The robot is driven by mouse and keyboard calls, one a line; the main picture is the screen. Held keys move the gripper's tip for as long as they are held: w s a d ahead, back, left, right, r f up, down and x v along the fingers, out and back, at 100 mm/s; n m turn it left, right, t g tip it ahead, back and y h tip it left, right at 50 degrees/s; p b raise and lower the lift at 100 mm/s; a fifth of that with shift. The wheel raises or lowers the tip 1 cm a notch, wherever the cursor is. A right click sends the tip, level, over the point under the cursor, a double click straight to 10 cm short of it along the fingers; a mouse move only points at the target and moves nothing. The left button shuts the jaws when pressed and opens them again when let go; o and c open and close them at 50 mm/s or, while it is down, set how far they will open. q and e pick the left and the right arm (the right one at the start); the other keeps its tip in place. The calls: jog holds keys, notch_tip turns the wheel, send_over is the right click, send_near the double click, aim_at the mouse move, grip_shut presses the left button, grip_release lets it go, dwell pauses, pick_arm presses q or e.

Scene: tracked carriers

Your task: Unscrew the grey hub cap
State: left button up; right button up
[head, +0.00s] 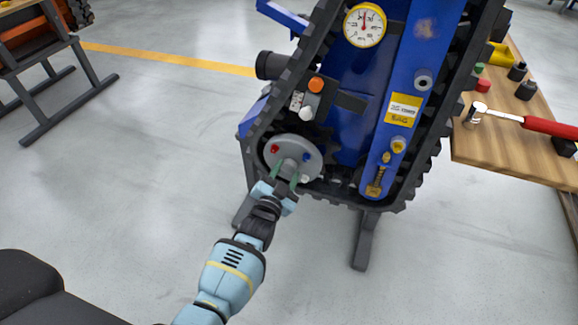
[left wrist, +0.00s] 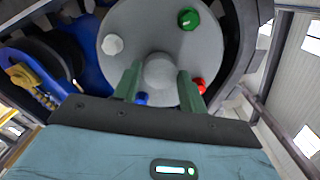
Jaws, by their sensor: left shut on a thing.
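The grey hub cap (left wrist: 160,71) is a small round knob at the middle of a grey wheel disc (left wrist: 145,28), seen in the left wrist view. The disc has coloured bolts around it: white (left wrist: 113,44), green (left wrist: 188,19), red (left wrist: 200,85) and blue (left wrist: 141,98). In the head view the disc (head: 284,148) sits low on the blue tracked carrier (head: 345,130). My left gripper (head: 287,176) faces the disc, its green fingers on either side of the cap and shut on it. The fingers partly hide the cap in the head view. My right gripper is not in view.
A black rubber track (head: 436,112) runs around the carrier. A gauge (head: 365,25), an orange button (head: 316,85) and a brass bolt (head: 376,182) are on it.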

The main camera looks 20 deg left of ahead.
pick_arm(q)
jog(key=n, duration=0.2)
jog(key=shift+n, duration=0.4)
jog(key=n, duration=0.4)
jog(key=shift+n, duration=1.4)
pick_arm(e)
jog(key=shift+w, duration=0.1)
pick_arm(q)
jog(key=n+b, duration=0.1)
jog(key=n, duration=0.3)
jog(key=n+b, duration=0.1)
jog(key=n, duration=0.4)
jog(key=shift+n, duration=0.5)
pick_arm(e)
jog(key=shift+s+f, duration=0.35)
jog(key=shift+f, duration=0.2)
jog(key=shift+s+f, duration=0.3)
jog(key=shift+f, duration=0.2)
pick_arm(q)
jog(key=shift+r, duration=0.1)
